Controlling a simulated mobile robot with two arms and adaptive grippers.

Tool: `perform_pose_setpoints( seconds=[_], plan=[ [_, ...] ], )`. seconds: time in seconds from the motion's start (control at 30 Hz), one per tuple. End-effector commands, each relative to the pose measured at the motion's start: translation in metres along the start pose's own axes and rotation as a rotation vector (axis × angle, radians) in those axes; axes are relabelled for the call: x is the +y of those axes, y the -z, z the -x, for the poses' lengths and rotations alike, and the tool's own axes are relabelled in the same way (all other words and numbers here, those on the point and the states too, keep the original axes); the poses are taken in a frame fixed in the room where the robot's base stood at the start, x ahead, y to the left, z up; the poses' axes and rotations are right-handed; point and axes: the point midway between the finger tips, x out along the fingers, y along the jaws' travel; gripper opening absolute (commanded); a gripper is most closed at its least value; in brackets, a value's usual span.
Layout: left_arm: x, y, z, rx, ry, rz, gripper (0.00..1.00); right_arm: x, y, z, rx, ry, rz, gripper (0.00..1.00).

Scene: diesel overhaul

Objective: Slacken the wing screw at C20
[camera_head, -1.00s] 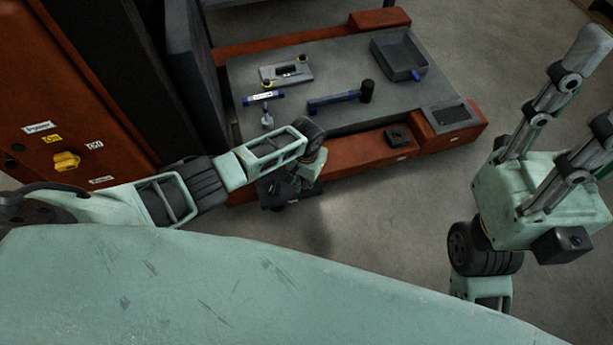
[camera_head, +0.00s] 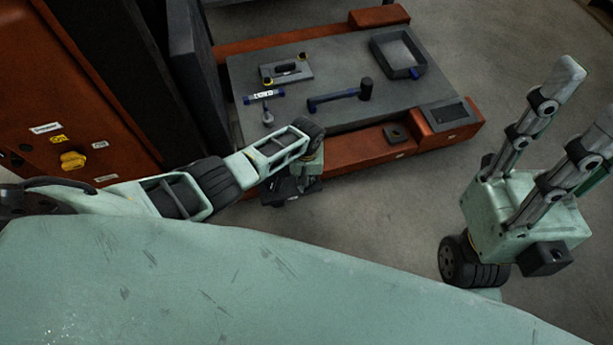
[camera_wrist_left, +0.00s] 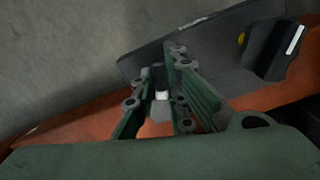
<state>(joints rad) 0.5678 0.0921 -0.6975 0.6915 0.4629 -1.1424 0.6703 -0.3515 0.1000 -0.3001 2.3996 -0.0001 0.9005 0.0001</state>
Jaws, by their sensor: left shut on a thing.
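My left gripper (camera_head: 297,185) reaches down past the red base's front edge, over a dark bracket (camera_head: 278,191). The left wrist view shows its green-grey fingers (camera_wrist_left: 168,72) closed around a small pale grey piece (camera_wrist_left: 161,107), which I take to be the wing screw. The fingers and the dark bracket hide most of it, and its wings cannot be made out. No C20 label is readable. My right gripper (camera_head: 585,105) is raised at the right, fingers apart and pointing up, with nothing between them.
A grey bench top (camera_head: 330,105) on a red base (camera_head: 360,150) carries a blue-handled hammer (camera_head: 335,98), a grey tray (camera_head: 398,54), a plate with a handle (camera_head: 286,69) and a blue-white tube (camera_head: 264,96). A red cabinet (camera_head: 75,100) stands left. Floor right of the bench is clear.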

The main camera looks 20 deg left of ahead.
Motion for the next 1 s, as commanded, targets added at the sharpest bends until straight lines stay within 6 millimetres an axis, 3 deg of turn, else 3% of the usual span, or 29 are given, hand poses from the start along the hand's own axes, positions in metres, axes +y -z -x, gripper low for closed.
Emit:
perform_pose_setpoints(
  seconds=[0.33,0.7,0.87,0.9,1.0],
  plan=[
    [-0.002,0.002,0.003,0.003,0.003,0.378,0.0,0.0,0.003,-0.015,0.0,0.0,0.0,0.4],
    [-0.003,0.002,0.002,0.004,0.004,0.429,0.0,0.0,0.003,-0.015,0.0,0.0,-0.001,0.4],
    [-0.003,0.002,0.003,0.002,0.004,0.605,0.0,0.0,0.004,-0.021,0.0,0.0,0.0,0.4],
    [-0.003,0.002,0.003,0.003,0.004,0.641,0.13,0.0,0.004,-0.021,0.0,0.0,0.0,0.4],
    [-0.003,0.002,0.001,0.004,0.004,0.631,0.21,0.0,0.004,-0.02,0.001,0.0,0.0,0.4]
  ],
)
